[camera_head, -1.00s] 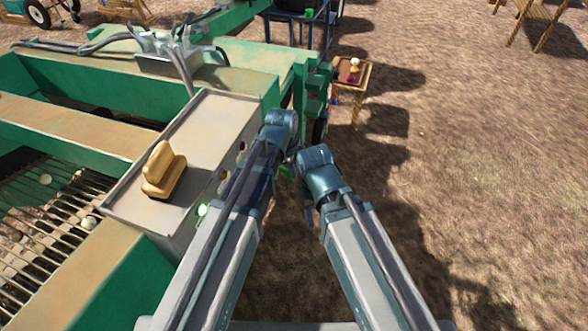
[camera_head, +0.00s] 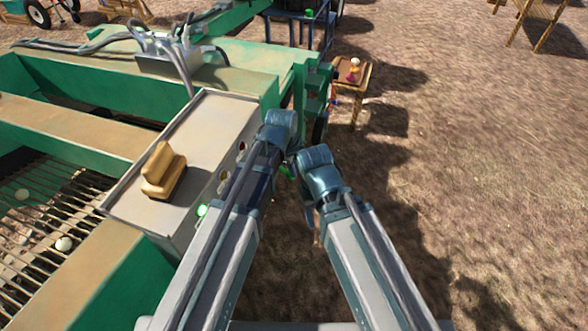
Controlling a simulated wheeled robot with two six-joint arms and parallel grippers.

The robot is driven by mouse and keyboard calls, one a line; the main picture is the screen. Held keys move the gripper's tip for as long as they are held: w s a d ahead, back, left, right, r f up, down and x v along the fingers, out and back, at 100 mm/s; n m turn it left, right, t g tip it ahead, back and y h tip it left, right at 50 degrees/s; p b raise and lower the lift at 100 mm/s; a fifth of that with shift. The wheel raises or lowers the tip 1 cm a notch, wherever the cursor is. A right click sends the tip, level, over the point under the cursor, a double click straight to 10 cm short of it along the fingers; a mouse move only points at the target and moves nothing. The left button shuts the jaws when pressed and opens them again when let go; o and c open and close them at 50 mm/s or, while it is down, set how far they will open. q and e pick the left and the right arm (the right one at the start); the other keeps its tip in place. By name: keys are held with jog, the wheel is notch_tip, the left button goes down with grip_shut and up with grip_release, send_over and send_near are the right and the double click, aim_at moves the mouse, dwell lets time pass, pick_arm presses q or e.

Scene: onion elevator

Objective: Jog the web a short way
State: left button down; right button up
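The web (camera_head: 60,232) is a bed of parallel metal rods in the green machine at the lower left. A few pale onions lie on it, one near its lower middle (camera_head: 64,243). A grey control box (camera_head: 215,125) stands beside it, with small buttons on its right side and a lit green one (camera_head: 203,210). My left gripper (camera_head: 284,160) is beside the box's right side, its fingers mostly hidden by my wrist. My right gripper (camera_head: 307,198) is just right of it, also mostly hidden. I cannot tell whether either is open or touching a button.
A tan block-like piece (camera_head: 163,172) sits on top of the control box. A junction box with cables (camera_head: 165,55) is at the back. A small wooden table (camera_head: 368,76) with small items stands beyond the machine. Dry open ground (camera_head: 480,160) lies to the right.

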pick_arm(q)
jog(key=shift+w+a+r+p, duration=0.1)
jog(key=shift+a+r+p, duration=0.05)
jog(key=shift+r+p, duration=0.3)
notch_tip(320, 180, up, 12)
jog(key=s+a+p, duration=0.1)
jog(key=s+p, duration=0.1)
jog(key=p, duration=1)
jog(key=shift+s+a+r+p, duration=0.25)
jog(key=shift+p, duration=0.15)
